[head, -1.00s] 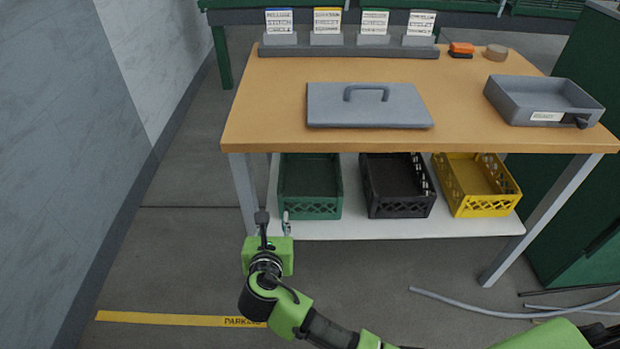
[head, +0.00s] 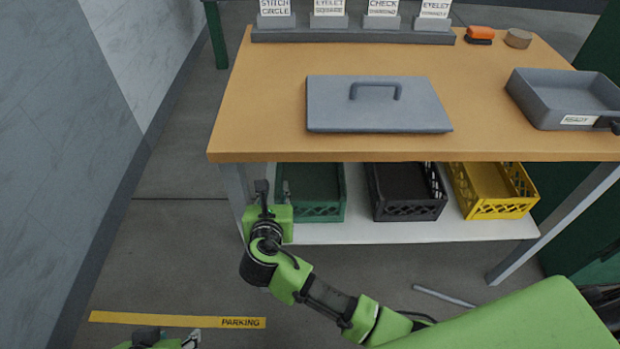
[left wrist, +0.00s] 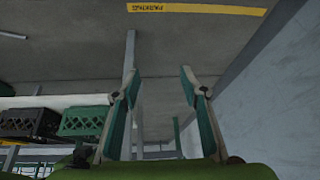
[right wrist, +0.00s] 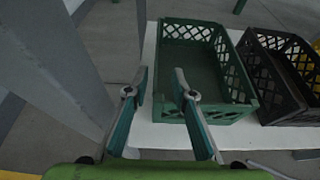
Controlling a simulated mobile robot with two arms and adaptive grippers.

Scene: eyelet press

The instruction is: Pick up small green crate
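The small green crate (head: 318,212) stands upright at the left end of the white shelf under the table. It is open-topped with lattice sides and looks empty. It also shows in the right wrist view (right wrist: 225,115) and the left wrist view (left wrist: 82,122). My right gripper (head: 274,188) is at the crate's left front side in the head view. In the right wrist view its fingers (right wrist: 160,76) are apart with nothing between them; contact with the crate cannot be told. My left gripper (head: 170,340) is low over the floor at bottom left; its fingers (left wrist: 160,72) are wide open and empty.
A black crate (head: 408,208) and a yellow crate (head: 500,208) stand to the right on the white shelf (head: 375,233). The wooden tabletop (head: 270,100) overhangs them. A grey table leg (right wrist: 60,65) is close left of my right gripper. A wall is at far left.

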